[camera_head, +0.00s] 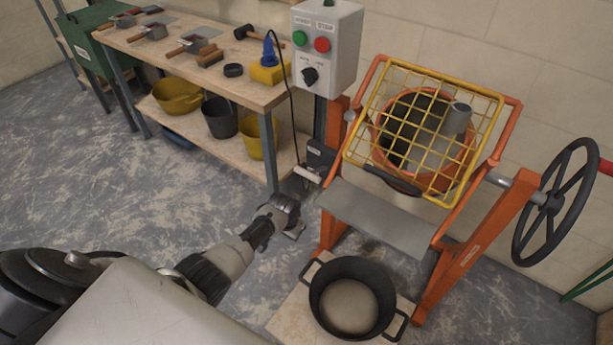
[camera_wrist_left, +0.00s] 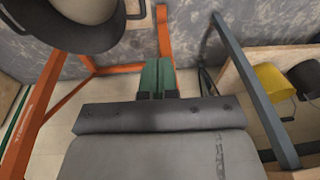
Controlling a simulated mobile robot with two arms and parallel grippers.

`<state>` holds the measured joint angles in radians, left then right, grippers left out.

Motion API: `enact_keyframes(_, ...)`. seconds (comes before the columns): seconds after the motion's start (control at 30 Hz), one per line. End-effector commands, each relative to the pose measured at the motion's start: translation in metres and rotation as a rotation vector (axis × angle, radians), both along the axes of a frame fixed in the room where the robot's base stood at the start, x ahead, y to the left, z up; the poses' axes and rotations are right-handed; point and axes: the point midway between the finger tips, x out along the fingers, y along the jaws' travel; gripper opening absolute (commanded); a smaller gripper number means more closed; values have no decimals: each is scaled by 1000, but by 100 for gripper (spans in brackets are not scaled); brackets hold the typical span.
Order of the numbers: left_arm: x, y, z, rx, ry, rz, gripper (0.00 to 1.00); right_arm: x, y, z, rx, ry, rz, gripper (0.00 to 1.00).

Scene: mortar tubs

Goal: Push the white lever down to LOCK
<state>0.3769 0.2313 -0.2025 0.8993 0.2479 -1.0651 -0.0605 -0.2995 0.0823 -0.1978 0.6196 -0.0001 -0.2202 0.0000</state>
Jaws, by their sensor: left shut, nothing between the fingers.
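The white lever (camera_head: 307,174) shows in the head view as a short pale grip beside a small dark box (camera_head: 321,154) at the left side of the orange mixer frame. It sits roughly level in the picture; any LOCK marking is too small to read. My left gripper (camera_head: 288,203) is just below and left of the lever, apparently apart from it. In the left wrist view its green fingertips (camera_wrist_left: 157,76) are together and hold nothing. I cannot make out the lever in the wrist view. My right gripper is not in view.
An orange mixer frame (camera_head: 470,250) with a yellow grid guard (camera_head: 425,125) and black handwheel (camera_head: 556,203) stands right. A black tub (camera_head: 352,298) is below. A wooden workbench (camera_head: 190,75) stands left, and a control box (camera_head: 326,45) with a hanging black cable is above.

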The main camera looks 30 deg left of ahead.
Motion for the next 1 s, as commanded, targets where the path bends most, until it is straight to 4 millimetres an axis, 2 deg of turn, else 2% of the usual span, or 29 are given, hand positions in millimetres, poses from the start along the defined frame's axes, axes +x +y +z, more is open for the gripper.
enact_keyframes(0.03,34,5,21,-6,-24,2,0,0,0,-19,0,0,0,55)
enact_keyframes(0.1,67,10,61,-18,-35,1,0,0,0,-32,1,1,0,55)
enact_keyframes(0.2,101,15,120,-37,-50,-6,0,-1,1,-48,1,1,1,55)
enact_keyframes(0.3,121,18,173,-51,-59,-20,0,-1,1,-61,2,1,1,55)
enact_keyframes(0.4,130,21,214,-61,-62,-35,0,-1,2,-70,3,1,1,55)
enact_keyframes(0.5,133,22,242,-67,-65,-46,0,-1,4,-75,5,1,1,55)
enact_keyframes(0.67,134,23,260,-70,-63,-53,0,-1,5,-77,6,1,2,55)
enact_keyframes(1.0,134,23,260,-71,-61,-53,0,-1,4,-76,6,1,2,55)
